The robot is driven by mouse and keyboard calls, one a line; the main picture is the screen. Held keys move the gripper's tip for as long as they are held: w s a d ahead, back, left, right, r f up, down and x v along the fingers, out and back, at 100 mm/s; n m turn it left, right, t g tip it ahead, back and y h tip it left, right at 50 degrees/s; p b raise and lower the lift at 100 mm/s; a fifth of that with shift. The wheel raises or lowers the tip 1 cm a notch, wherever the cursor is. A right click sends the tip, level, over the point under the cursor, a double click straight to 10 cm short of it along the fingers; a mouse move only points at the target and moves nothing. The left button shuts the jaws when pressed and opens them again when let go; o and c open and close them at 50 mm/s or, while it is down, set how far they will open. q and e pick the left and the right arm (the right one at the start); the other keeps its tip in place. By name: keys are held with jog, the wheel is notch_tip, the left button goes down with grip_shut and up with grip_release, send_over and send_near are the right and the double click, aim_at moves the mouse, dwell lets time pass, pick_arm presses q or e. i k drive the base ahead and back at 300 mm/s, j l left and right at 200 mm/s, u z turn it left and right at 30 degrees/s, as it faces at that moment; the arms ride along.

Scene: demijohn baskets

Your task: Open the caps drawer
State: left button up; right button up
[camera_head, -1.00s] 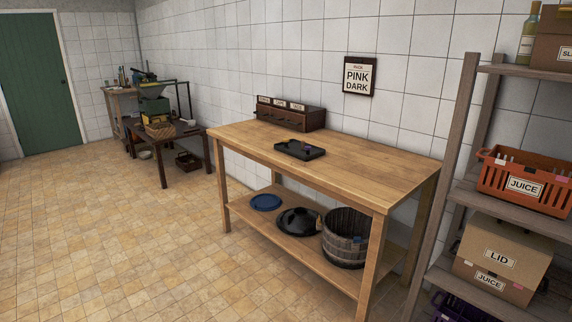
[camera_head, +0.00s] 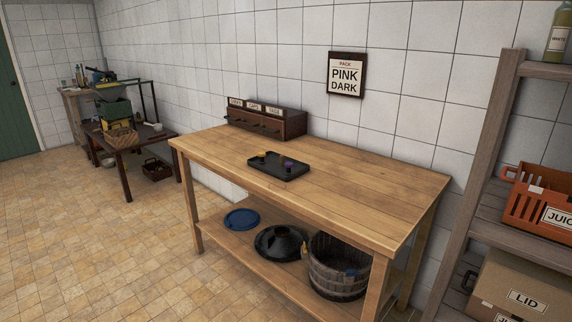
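A small dark wooden drawer cabinet (camera_head: 266,120) stands on the back left of the wooden table (camera_head: 330,189), against the tiled wall. It has several small drawers side by side with dark knobs, and white label cards stand along its top. The drawers look closed. Neither of my grippers is in view.
A black tray (camera_head: 279,173) with small yellow and purple items lies on the table. The lower shelf holds a blue lid (camera_head: 242,219), a black lid (camera_head: 280,242) and a wooden tub (camera_head: 338,268). A shelf rack (camera_head: 480,190) stands right; floor (camera_head: 90,240) is clear at left front.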

aim_at(252, 122)
jog(key=i+j+z, duration=0.25)
jog(key=i+j, duration=0.6)
jog(key=i, duration=0.15)
jog(key=i+j+z, duration=0.25)
jog(key=i+j, duration=0.65)
jog(key=j, duration=0.15)
